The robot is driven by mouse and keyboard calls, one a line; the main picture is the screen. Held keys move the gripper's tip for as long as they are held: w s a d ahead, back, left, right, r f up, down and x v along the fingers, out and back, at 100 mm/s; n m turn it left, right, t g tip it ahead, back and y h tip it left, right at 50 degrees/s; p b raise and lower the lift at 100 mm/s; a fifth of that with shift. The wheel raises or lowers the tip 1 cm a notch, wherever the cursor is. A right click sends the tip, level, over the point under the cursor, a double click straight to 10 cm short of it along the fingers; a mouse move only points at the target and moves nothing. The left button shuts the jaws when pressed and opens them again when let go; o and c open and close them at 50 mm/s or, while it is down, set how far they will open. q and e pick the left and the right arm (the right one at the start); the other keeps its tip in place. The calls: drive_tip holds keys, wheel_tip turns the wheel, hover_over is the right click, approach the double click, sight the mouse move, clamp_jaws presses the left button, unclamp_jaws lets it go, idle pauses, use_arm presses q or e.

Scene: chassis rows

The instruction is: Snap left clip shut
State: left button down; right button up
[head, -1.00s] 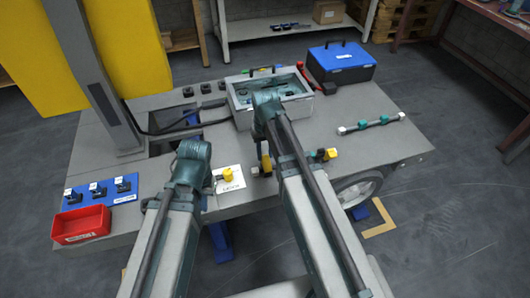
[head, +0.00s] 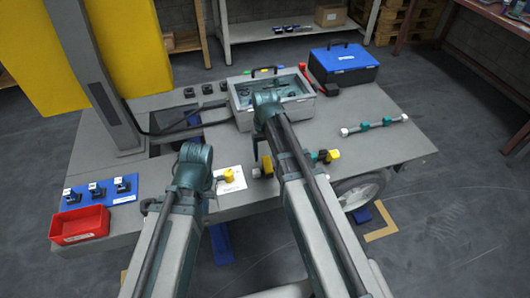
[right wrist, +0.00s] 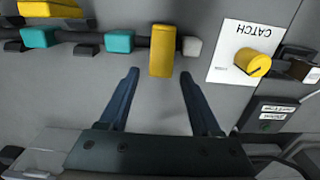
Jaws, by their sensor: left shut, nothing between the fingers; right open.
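A dark bar with teal sleeves (right wrist: 118,42) lies along the front of the grey deck. An upright yellow clip (right wrist: 162,50) stands near one end of it and shows left of my right arm in the head view (head: 267,165). A second yellow clip (head: 333,155) is at the other end. My right gripper (right wrist: 158,75) is open, its blue fingers pointing at the first clip, with nothing between them. My left gripper (head: 208,184) is shut and empty beside the white CATCH card (head: 233,182), mostly hidden by its arm. A yellow knob (right wrist: 252,62) is on that card.
A grey open box (head: 243,117) stands behind my right arm, with a blue toolbox (head: 344,64) beyond it. A rod with teal fittings (head: 375,125) lies at right. A red bin (head: 80,224) and a blue tray (head: 124,199) sit at left.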

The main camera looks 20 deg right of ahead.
use_arm(q)
drive_tip(key=shift+r, duration=0.1)
use_arm(e)
drive_tip(key=shift+r, duration=0.15)
use_arm(q)
wheel_tip(320, 180, up, 14)
drive_tip(key=p, duration=1.3)
drive_tip(key=shift+f+p, duration=0.2)
drive_tip(key=shift+p, duration=0.2)
use_arm(e)
wheel_tip(320, 180, up, 14)
drive_tip(key=shift+f, duration=0.2)
use_arm(q)
drive_tip(key=shift+r+p, duration=0.3)
use_arm(e)
drive_tip(key=s+a+n, duration=0.1)
drive_tip(key=s+a, duration=0.4)
drive_tip(key=s, duration=0.3)
drive_tip(key=s+a+n+h, duration=0.1)
drive_tip(key=s+a+n, duration=0.1)
drive_tip(key=s+a, duration=0.3)
drive_tip(key=s, duration=0.3)
drive_tip(key=shift+a+r, duration=0.15)
drive_tip(key=shift+r, duration=0.2)
